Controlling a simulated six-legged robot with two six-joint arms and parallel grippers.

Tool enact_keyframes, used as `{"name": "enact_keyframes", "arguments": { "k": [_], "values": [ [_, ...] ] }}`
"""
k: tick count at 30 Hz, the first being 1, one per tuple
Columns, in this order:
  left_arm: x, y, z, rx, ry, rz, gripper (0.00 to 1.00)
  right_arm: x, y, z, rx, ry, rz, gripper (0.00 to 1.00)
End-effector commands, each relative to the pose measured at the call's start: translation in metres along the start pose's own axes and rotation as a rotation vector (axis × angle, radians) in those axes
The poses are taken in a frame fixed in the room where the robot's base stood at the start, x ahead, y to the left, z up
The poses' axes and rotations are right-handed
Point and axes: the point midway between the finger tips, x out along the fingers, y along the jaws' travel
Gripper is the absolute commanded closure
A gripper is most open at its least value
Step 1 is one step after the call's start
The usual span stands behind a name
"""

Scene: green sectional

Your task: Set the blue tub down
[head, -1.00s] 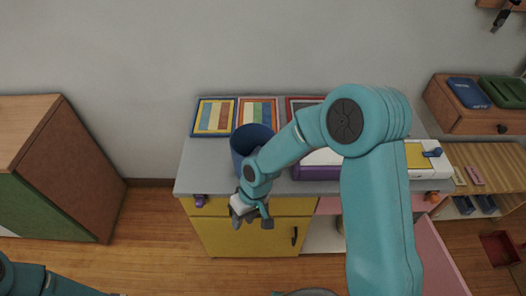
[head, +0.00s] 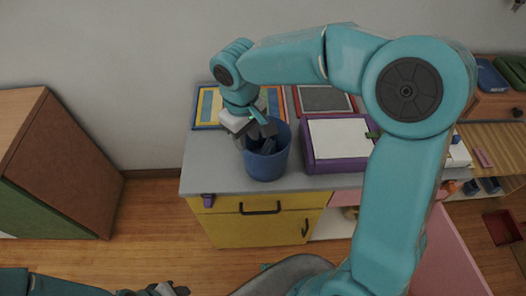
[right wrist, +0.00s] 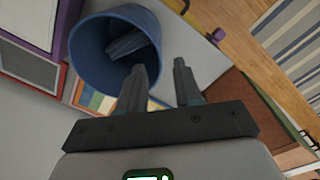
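The blue tub (head: 268,168) stands upright on the grey counter top (head: 215,170), near its front edge. A grey item (head: 268,147) shows inside the tub; it also appears inside the tub (right wrist: 92,62) in the right wrist view. My right gripper (head: 255,132) is at the tub's back left rim. In the right wrist view the right gripper (right wrist: 160,68) has its fingers apart, one overlapping the tub's rim and the other outside it. I cannot tell whether either finger touches the tub. My left gripper (head: 165,290) is at the bottom edge, its fingers unclear.
A purple-edged box with a white top (head: 340,138) stands right of the tub. Framed colored panels (head: 208,107) lie behind it. The counter left of the tub is clear.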

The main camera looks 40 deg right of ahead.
Motion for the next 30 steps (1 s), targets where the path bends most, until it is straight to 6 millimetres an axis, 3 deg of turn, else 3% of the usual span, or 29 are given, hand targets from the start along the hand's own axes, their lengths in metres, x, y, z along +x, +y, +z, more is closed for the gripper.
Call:
{"name": "enact_keyframes", "arguments": {
  "k": [3, 10, 18, 26, 30],
  "values": [
    [0.001, 0.0, 0.0, 0.0, 0.0, 0.0, 0.66, 0.02, -0.001, 0.0, 0.0, -0.003, -0.001, 0.66],
    [-0.001, 0.0, 0.0, 0.0, 0.0, 0.0, 0.66, 0.039, -0.001, -0.005, -0.002, -0.002, -0.001, 0.66],
    [-0.004, 0.001, 0.0, 0.0, 0.0, 0.0, 0.66, 0.079, 0.002, -0.013, -0.003, -0.003, -0.002, 0.66],
    [-0.003, 0.001, 0.0, 0.0, 0.0, 0.0, 0.66, 0.083, 0.002, -0.014, -0.003, 0.001, -0.001, 0.66],
    [-0.003, 0.001, 0.0, 0.0, 0.0, 0.0, 0.66, 0.083, 0.002, -0.014, -0.003, 0.001, -0.001, 1.0]
  ]
}}
